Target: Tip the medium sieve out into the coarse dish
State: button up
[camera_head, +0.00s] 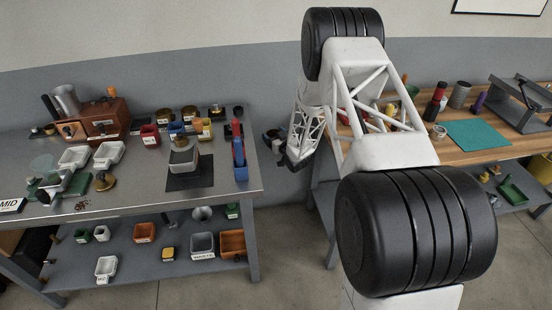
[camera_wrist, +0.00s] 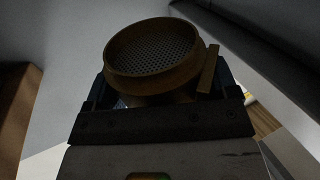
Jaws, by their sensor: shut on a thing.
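My gripper (camera_wrist: 165,95) is shut on a round brass-coloured sieve (camera_wrist: 150,50) with a perforated floor and a side tab. No contents show on the part of its mesh I can see. I cannot read which size it is. In the head view my gripper (camera_head: 274,140) hangs in the gap between the two benches, right of the steel bench; the sieve is too small to make out there. White dishes stand on the steel bench, one at the back left (camera_head: 74,157) and one beside it (camera_head: 108,155). I cannot tell which is the coarse dish.
The steel bench (camera_head: 125,205) also holds a brown machine (camera_head: 103,118), a dark mat (camera_head: 190,177) with a device on it, a blue-and-red object (camera_head: 239,158) near its right edge, and a MID sign (camera_head: 9,206). Its front right is clear. A wooden bench (camera_head: 455,155) stands right.

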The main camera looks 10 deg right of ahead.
jog(key=w+d+r+n+g+y, duration=0.1)
jog(key=w+r+y, duration=0.15)
jog(key=r, duration=0.55)
jog(key=w+d+r+n+g+y, duration=0.1)
jog(key=w+r+n, duration=0.15)
jog(key=r, duration=0.65)
jog(key=w+d+r+n+g+y, duration=0.15)
jog(key=w+r, duration=0.25)
jog(key=r, duration=0.4)
jog(key=w+a+r+g+y, duration=0.2)
jog(key=a+r, duration=0.4)
jog(key=a, duration=0.1)
jog(key=a+f+n+g+y, duration=0.1)
jog(key=a+n+g+y, duration=0.15)
jog(key=a, duration=1.65)
jog(key=a+f+n+g+y, duration=0.1)
jog(key=a+f+n+g, duration=0.15)
jog(key=a, duration=1.55)
jog(key=s+a+f+n+g, duration=0.1)
jog(key=s+a, duration=0.4)
jog(key=a, duration=0.7)
jog(key=s+a+f+n+g, duration=0.1)
jog(key=s+a+g, duration=0.2)
jog(key=a, duration=0.9)
jog(key=s+a+f+n+g, duration=0.2)
jog(key=s+a, duration=0.6)
jog(key=a, duration=0.4)
jog(key=shift+s+a+g+y, duration=0.3)
jog(key=shift+g+y, duration=0.05)
